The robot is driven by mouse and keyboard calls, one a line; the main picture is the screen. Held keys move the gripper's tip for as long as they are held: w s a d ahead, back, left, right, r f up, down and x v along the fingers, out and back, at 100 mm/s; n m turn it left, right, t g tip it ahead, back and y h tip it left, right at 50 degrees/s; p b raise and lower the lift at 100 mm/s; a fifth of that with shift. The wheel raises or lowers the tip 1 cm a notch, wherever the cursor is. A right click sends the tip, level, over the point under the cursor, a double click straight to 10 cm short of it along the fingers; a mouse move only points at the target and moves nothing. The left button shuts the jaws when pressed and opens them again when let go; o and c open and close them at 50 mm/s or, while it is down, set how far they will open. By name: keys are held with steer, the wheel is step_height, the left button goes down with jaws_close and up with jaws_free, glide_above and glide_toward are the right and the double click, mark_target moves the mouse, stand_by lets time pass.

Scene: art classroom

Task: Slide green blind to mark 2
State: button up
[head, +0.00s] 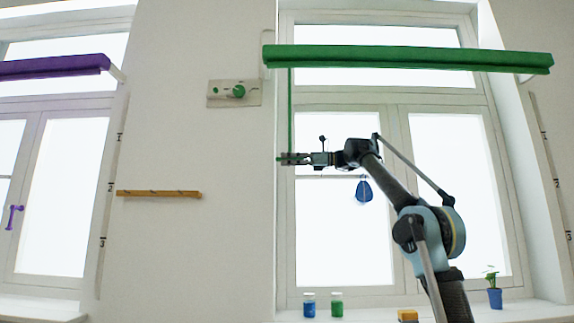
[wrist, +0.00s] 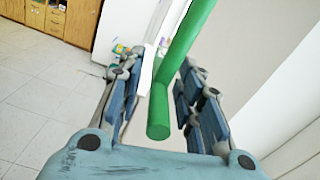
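The green blind (head: 405,57) is rolled up at the top of the right window. A thin green rod (head: 290,105) hangs from near its left end, with a short green crosspiece at its lower end. Marks 1, 2 and 3 run down the window's right side; mark 2 (head: 557,183) is the middle one. My gripper (head: 290,159) is at the rod's lower end. In the wrist view the green rod (wrist: 182,50) passes between my fingers (wrist: 160,95), which are apart with a visible gap beside the rod.
A purple blind (head: 55,66) hangs over the left window. A panel with a green knob (head: 238,91) and a wooden rack (head: 158,193) are on the wall. Blue (head: 309,305) and green (head: 336,305) jars and a potted plant (head: 494,297) stand on the sill.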

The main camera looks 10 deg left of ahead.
steer(key=shift+s+a, duration=0.1)
steer(key=shift+a, duration=0.35)
jaws_close()
